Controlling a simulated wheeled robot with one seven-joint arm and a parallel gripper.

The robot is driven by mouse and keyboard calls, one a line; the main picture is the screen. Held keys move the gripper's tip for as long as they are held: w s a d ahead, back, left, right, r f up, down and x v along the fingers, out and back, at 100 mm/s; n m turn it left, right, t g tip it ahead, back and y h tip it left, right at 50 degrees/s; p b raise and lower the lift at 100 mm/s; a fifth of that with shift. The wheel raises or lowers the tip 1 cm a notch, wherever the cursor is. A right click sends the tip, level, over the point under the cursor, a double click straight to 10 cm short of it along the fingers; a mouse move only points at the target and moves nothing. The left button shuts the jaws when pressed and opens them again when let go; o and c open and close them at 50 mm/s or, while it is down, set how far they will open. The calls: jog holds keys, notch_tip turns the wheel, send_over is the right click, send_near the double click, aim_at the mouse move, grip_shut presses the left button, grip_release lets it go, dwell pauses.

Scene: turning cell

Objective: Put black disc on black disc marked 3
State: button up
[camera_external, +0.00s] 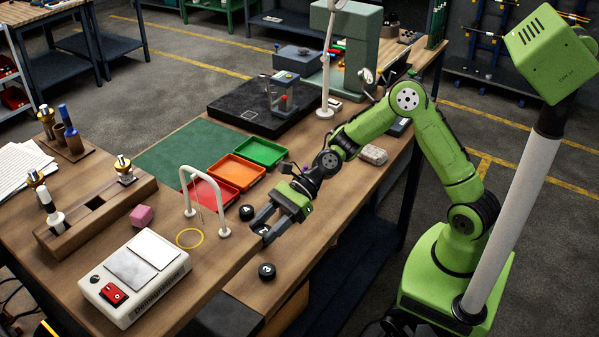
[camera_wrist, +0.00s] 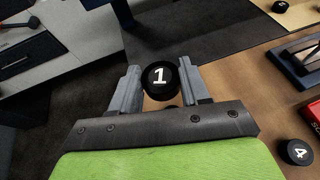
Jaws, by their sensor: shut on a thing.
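My gripper (camera_external: 262,223) is low over the front part of the bench, near its right edge. Its jaws are shut on a black disc (camera_wrist: 160,78) with a white 1, seen between the two fingers in the wrist view. In the external view the fingers partly hide this disc. Another black disc (camera_external: 267,271) lies nearer the camera on the wood; its white mark looks like a 3. A black disc marked 4 (camera_wrist: 298,152) lies right of my gripper in the wrist view. In the external view a disc (camera_external: 246,212) lies just beyond my fingers.
Red (camera_external: 212,202), orange (camera_external: 236,172) and green trays (camera_external: 262,152) lie behind. A white box with a red switch (camera_external: 135,277) and a pink block (camera_external: 141,216) are further left.

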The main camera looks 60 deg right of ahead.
aim_at(270, 267)
notch_tip(270, 267, down, 12)
jog(key=b, duration=0.2)
jog(key=shift+b, duration=0.35)
jog(key=shift+f, duration=0.1)
